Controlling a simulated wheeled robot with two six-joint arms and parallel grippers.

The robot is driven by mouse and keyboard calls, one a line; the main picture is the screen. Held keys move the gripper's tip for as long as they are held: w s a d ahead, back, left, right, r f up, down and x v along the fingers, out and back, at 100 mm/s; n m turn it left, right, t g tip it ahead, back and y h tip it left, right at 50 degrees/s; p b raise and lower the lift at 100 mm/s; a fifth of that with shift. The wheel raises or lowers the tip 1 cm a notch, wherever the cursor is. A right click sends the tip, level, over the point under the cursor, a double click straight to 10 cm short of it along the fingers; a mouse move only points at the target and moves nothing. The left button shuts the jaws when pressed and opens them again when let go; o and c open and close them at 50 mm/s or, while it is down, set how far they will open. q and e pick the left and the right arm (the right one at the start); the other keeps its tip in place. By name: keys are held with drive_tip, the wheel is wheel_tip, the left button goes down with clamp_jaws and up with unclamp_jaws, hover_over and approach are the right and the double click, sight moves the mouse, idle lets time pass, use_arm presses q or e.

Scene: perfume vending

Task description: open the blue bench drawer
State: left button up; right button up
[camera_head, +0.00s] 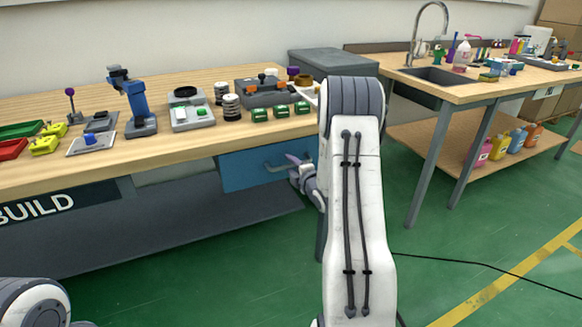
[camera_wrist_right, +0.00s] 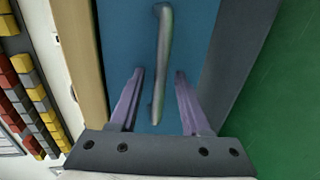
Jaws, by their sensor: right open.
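The blue bench drawer (camera_head: 240,170) is under the wooden workbench top and looks shut, its front flush below the bench edge. It has a grey bar handle (camera_head: 274,167). My right gripper (camera_head: 290,163) is at the right part of the drawer front, close to the handle; the arm hides the drawer's right end. In the right wrist view the blue drawer front (camera_wrist_right: 190,40) fills the middle, and the handle (camera_wrist_right: 163,60) runs between the two open purple fingers (camera_wrist_right: 158,78), with a gap on each side. My left gripper is not in view; only part of my left arm shows at the lower left.
The workbench (camera_head: 190,143) carries several tools and parts, including a blue press (camera_head: 138,105) and green blocks (camera_head: 281,111). A sink table (camera_head: 470,92) stands at the right. A cable (camera_head: 470,263) lies on the green floor, which is otherwise clear in front of the bench.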

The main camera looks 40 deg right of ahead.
drive_tip(key=shift+w, duration=0.25)
drive_tip(key=shift+c, duration=0.4)
clamp_jaws()
drive_tip(key=shift+f, duration=0.1)
idle(0.8)
